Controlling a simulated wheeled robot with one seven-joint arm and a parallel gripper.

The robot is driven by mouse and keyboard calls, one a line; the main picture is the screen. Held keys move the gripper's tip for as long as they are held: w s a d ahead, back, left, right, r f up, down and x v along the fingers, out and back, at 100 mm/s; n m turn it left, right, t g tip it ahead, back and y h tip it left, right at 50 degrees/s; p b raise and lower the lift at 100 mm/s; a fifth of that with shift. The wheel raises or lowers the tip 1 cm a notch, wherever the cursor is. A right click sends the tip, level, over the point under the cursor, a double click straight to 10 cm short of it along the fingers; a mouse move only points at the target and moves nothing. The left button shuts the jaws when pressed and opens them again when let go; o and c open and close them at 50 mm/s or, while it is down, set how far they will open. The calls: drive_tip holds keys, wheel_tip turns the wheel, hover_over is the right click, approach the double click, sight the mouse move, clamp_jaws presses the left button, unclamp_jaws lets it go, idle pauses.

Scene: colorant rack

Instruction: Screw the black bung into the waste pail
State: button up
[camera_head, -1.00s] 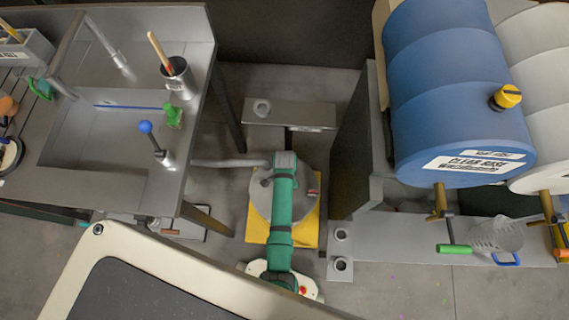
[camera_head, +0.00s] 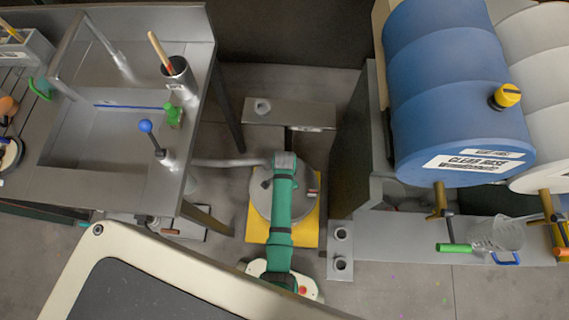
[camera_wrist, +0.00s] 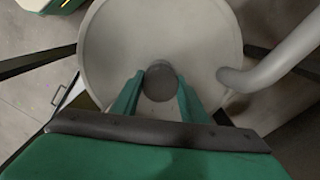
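The waste pail (camera_head: 262,207) is a pale grey round vessel on a yellow base, largely covered by my green arm in the head view. In the wrist view its round lid (camera_wrist: 110,50) fills the middle. The black bung (camera_wrist: 160,82), a dark grey round plug, shows near the lid's centre between my fingers. My gripper (camera_wrist: 160,80) has one green finger on each side of the bung, apparently pressed against its sides. The bung's underside is hidden, so I cannot tell how deep it sits in the lid.
A grey pipe (camera_head: 230,162) runs from the sink bench (camera_head: 120,175) to the pail; it also shows at right in the wrist view (camera_wrist: 270,68). A blue drum (camera_head: 450,90) lies on a rack at right. A low grey bench (camera_head: 290,113) stands behind the pail.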

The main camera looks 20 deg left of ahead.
drive_tip(key=shift+o, duration=0.2)
drive_tip(key=m, duration=0.4)
drive_tip(key=shift+s+d, duration=0.1)
drive_tip(key=m, duration=0.3)
drive_tip(key=shift+f, duration=0.1)
drive_tip(key=m, duration=0.7)
drive_tip(key=o, duration=1)
drive_tip(key=n, duration=0.3)
drive_tip(key=shift+n, duration=0.3)
drive_tip(key=n, duration=1)
